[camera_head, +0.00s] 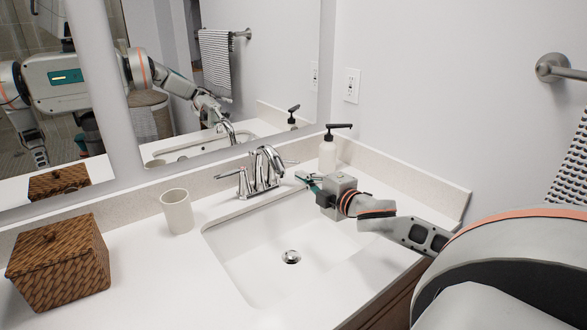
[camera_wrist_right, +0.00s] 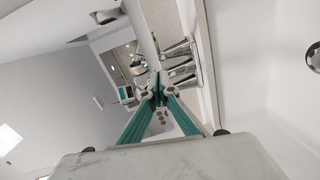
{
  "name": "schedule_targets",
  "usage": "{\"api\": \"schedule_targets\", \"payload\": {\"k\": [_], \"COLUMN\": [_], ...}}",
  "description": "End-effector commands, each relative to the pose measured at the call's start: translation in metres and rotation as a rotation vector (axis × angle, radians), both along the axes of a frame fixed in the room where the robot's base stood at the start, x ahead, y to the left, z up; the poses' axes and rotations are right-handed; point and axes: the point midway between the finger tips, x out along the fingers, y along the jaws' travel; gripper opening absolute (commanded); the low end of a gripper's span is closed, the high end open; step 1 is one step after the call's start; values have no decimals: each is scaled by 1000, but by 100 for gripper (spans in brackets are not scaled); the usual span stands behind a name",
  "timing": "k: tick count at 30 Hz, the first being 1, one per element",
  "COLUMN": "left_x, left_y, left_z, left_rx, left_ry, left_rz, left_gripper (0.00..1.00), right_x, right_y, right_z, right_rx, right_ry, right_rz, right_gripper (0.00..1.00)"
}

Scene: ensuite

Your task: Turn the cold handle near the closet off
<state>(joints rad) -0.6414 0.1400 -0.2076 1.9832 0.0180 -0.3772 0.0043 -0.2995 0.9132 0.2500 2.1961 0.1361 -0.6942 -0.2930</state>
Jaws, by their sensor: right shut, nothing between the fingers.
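A chrome faucet (camera_head: 264,172) stands at the back of the sink. It has a lever handle on its left (camera_head: 233,173) and another on its right, partly hidden behind the spout. Which handle is the cold one near the closet, I cannot tell. My right gripper (camera_head: 303,177) is just right of the faucet, low over the sink's back edge, with its tips pointing toward the right handle. Its green fingers (camera_wrist_right: 155,88) are shut and empty in the wrist view, beside the chrome faucet parts (camera_wrist_right: 180,60). Contact with the handle cannot be made out. My left gripper is not directly in view.
A soap bottle (camera_head: 328,153) with a black pump stands close behind my right gripper. A white cup (camera_head: 177,211) and a woven box (camera_head: 60,265) stand left of the sink basin (camera_head: 260,265). A mirror (camera_head: 215,60) rises behind the counter. The basin is empty.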

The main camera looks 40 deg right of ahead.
Motion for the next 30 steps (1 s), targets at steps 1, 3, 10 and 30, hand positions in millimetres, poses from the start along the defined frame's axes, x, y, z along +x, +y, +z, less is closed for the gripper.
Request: {"api": "schedule_targets", "payload": {"k": [1, 3, 10, 30], "left_x": [0, 0, 0, 5], "left_y": [0, 1, 1, 5], "left_z": [-2, -3, -7, -9], "left_rx": [1, 4, 7, 18], "left_ry": [1, 1, 1, -10], "left_rz": [0, -1, -1, 0], "left_gripper": [0, 0, 0, 0], "right_x": [8, 17, 46, 78], "right_y": [-2, -3, -7, -40], "right_z": [0, -2, -5, -12], "right_rx": [-1, 0, -1, 0], "right_ry": [-2, -2, -3, 0], "right_rz": [0, 0, -1, 1], "right_gripper": [0, 0, 0, 0]}}
